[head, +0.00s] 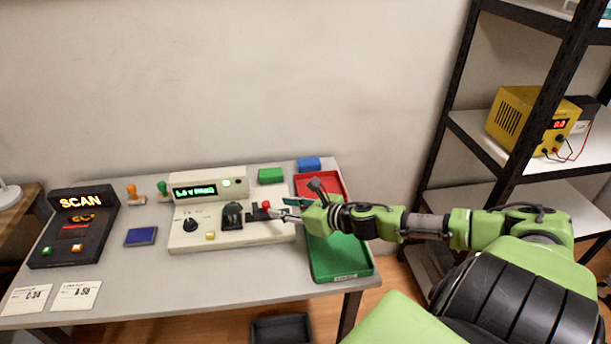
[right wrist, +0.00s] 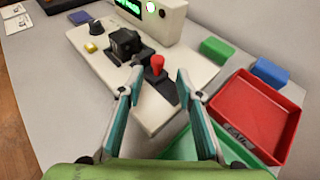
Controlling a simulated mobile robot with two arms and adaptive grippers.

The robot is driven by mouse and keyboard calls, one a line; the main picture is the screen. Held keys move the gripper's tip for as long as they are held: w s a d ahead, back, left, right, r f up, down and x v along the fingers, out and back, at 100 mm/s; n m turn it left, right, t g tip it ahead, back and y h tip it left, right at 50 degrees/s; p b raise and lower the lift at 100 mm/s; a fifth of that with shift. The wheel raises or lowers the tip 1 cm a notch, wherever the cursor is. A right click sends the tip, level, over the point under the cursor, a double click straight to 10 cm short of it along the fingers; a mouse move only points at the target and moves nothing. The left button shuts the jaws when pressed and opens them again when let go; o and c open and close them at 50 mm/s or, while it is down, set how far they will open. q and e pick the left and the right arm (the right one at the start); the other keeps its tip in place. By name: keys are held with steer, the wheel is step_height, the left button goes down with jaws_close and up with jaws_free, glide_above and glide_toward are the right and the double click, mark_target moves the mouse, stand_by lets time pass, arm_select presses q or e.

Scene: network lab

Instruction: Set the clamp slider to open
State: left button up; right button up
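The clamp slider has a red knob (head: 266,205) on a dark base and sits on the right part of the beige test device (head: 188,240). In the right wrist view the red knob (right wrist: 158,63) stands upright on its black base, just beyond the fingertips. My right gripper (head: 286,212) reaches in from the right, close to the knob. In the right wrist view the gripper (right wrist: 158,85) is open, its two fingers apart with nothing between the pads. Whether a finger touches the slider base I cannot tell. My left gripper is not in view.
A black clamp block (head: 233,215) stands left of the slider. A black dial (head: 190,225) and yellow button (head: 210,236) are farther left. A green tray (head: 362,262) and red tray (head: 334,180) lie right of the device. Green (head: 270,175) and blue (head: 309,163) blocks lie behind.

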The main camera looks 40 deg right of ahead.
steer(key=v, duration=0.8)
steer(key=shift+s, duration=0.1)
stand_by(0.8)
